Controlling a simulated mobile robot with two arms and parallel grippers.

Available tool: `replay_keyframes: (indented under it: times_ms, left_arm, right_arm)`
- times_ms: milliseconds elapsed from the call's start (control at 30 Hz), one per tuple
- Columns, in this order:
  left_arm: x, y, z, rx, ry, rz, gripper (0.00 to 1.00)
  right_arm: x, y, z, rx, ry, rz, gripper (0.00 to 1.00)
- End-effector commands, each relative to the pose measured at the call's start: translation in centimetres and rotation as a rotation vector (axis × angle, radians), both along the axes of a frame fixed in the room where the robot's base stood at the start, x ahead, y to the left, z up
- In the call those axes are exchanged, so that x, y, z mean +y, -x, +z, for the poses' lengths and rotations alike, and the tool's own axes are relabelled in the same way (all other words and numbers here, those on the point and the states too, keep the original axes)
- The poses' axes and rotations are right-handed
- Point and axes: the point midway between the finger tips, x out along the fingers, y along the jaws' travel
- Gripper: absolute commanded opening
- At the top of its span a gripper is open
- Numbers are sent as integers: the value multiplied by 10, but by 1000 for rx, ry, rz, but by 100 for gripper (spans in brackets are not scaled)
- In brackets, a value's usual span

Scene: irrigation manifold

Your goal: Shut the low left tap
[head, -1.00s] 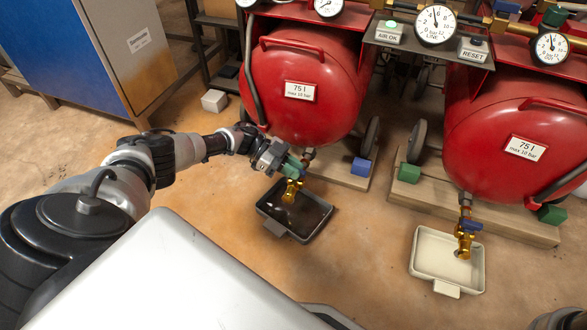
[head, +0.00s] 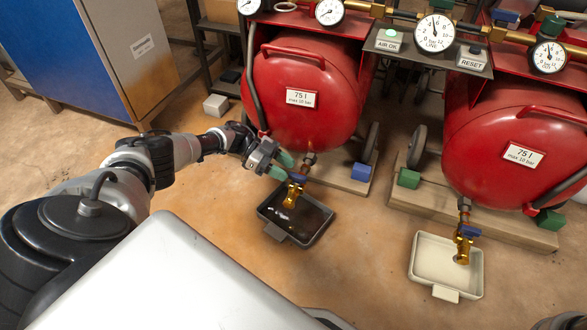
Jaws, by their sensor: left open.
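The low left tap (head: 292,195) is a brass tap under the left red tank, above the dark tray. Its blue handle (head: 299,178) shows just below the pipe and looks to lie across it. My left gripper (head: 282,166) is open, with green fingertips just left of and above the handle. The fingers hold nothing, and I cannot tell whether the lower fingertip touches the handle. My right gripper is not in view.
A dark tray (head: 277,235) lies under the left tap. The right tank (head: 500,120) has a similar blue-handled tap (head: 465,240) over a cream tray (head: 417,265). A blue block (head: 361,170) and the wooden base stand right of my gripper.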

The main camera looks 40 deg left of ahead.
Motion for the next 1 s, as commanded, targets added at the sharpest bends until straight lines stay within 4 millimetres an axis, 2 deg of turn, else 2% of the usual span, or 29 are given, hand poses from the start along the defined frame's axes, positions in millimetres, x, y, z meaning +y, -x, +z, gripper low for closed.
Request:
replay_keyframes:
  times_ms: [33, 200, 400, 1000]
  left_arm:
    - [11, 2, 8, 0, -2, 4, 42]
    - [40, 8, 19, -1, 0, 4, 42]
    - [59, 13, 26, 0, 0, 0, 42]
    - [63, 14, 27, -1, 1, -1, 42]
  right_arm:
    - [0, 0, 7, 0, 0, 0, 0]
    - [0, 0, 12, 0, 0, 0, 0]
    - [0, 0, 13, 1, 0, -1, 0]
    - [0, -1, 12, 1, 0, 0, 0]
